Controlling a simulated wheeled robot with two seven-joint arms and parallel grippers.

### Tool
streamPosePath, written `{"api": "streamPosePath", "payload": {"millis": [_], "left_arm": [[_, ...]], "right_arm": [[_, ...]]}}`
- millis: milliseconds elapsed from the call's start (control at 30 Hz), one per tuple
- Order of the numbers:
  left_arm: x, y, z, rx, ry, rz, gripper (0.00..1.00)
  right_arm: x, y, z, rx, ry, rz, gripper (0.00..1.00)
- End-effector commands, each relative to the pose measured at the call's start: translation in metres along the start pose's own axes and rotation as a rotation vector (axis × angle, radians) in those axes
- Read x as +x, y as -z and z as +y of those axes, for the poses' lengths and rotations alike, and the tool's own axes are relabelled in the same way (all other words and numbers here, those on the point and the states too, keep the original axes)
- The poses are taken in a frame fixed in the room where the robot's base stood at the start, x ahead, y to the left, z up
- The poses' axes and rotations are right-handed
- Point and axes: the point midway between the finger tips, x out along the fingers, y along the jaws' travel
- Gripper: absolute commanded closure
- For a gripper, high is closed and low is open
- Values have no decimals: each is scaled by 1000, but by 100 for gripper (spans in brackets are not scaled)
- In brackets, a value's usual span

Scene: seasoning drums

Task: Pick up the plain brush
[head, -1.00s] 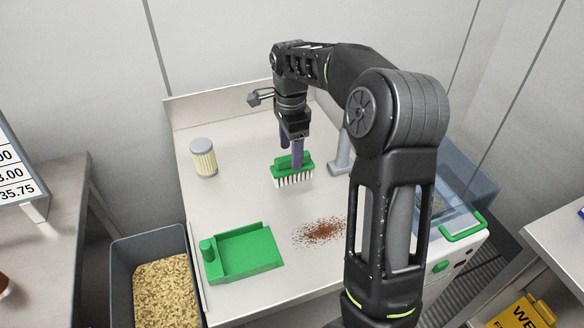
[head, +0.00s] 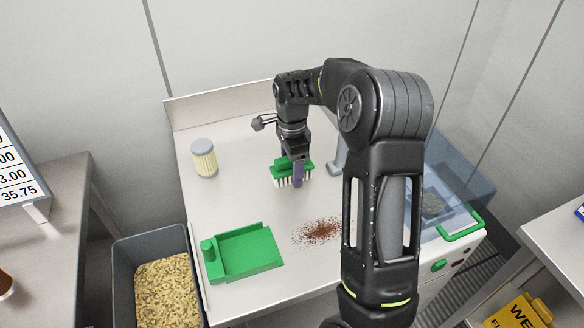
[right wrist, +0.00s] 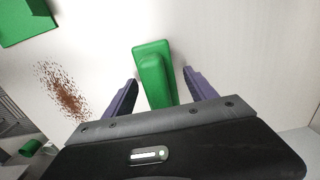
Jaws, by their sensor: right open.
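The plain brush (head: 280,169) has a green back and white bristles and stands bristles down on the steel table. My right gripper (head: 292,170) is lowered over it from above. Its purple fingers are open, one on either side of the green back, and the near finger hides part of the brush. In the right wrist view, the green back of the brush (right wrist: 153,75) lies between the two spread fingers of the right gripper (right wrist: 160,90), with a gap on each side. My left gripper is out of view.
A green dustpan (head: 250,252) lies at the front of the table (head: 225,205), beside a heap of reddish-brown powder (head: 318,231). A yellow jar with a grey lid (head: 204,158) stands at the back left. A grey bin of flakes (head: 120,285) stands left of the table.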

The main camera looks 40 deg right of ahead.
Motion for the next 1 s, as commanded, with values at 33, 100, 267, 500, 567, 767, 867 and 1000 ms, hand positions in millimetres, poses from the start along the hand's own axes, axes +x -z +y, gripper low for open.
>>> {"api": "streamPosePath", "payload": {"millis": [33, 100, 267, 500, 567, 767, 867, 1000], "left_arm": [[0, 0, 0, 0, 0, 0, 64], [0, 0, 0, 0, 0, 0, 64], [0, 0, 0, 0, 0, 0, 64], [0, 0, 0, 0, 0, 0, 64], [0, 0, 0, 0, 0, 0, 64], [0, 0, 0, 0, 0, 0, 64], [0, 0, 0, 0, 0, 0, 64], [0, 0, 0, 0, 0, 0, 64]], "right_arm": [[0, 0, 0, 0, 0, 0, 35], [0, 0, 0, 0, 0, 0, 35], [0, 0, 0, 0, 0, 0, 35], [0, 0, 0, 0, 0, 0, 38], [-1, 0, 0, 0, 0, 0, 43], [-1, 0, 0, 0, 0, 0, 59], [-1, 0, 0, 0, 0, 0, 67], [0, 0, 0, 0, 0, 0, 79]]}}
